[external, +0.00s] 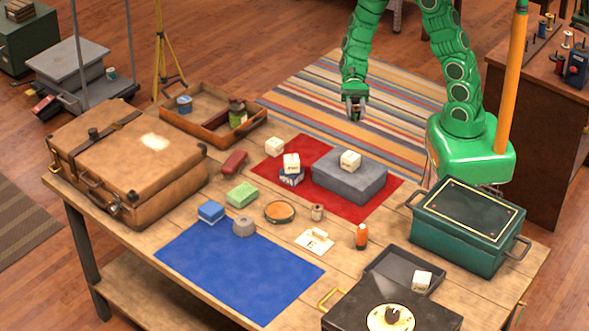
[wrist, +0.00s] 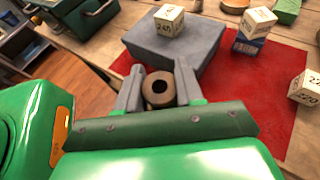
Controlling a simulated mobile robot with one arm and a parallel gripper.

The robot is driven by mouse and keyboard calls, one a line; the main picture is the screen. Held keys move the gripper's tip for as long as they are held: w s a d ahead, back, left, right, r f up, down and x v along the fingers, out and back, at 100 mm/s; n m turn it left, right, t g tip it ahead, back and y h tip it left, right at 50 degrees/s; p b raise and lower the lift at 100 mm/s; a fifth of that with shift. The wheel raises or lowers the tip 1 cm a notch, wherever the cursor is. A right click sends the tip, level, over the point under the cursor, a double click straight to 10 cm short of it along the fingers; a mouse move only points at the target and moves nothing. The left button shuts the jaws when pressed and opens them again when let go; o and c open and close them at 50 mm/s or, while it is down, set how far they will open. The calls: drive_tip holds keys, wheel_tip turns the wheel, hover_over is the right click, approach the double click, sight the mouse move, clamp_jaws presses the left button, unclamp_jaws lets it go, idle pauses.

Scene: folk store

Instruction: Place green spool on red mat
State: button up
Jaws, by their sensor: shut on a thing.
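My gripper (external: 355,113) hangs in the air, in the picture above and behind the table's far edge. In the wrist view its fingers (wrist: 159,90) are shut on a spool (wrist: 160,88), seen end-on with a tan end and a dark centre hole. The colour of its wound part cannot be told. The red mat (external: 345,205) lies flat on the table's far side; it also shows in the wrist view (wrist: 268,92). The held spool is apart from it.
A green metal box (external: 470,228) is right of the mat. The mat's front strip is bare.

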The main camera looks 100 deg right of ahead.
sight(322, 152)
drive_tip(key=w+f, duration=0.2)
drive_tip(key=w, duration=0.1)
drive_tip(key=w+f, duration=0.2)
drive_tip(key=w, duration=0.1)
drive_tip(key=w+f, duration=0.3)
drive_tip(key=shift+w, duration=0.4)
drive_tip(key=shift+w+f, duration=0.6)
drive_tip(key=shift+f, duration=0.15)
drive_tip(key=shift+w+f, duration=0.15)
drive_tip(key=shift+f, duration=1.5)
drive_tip(key=o, duration=1)
drive_tip(key=shift+o, duration=0.2)
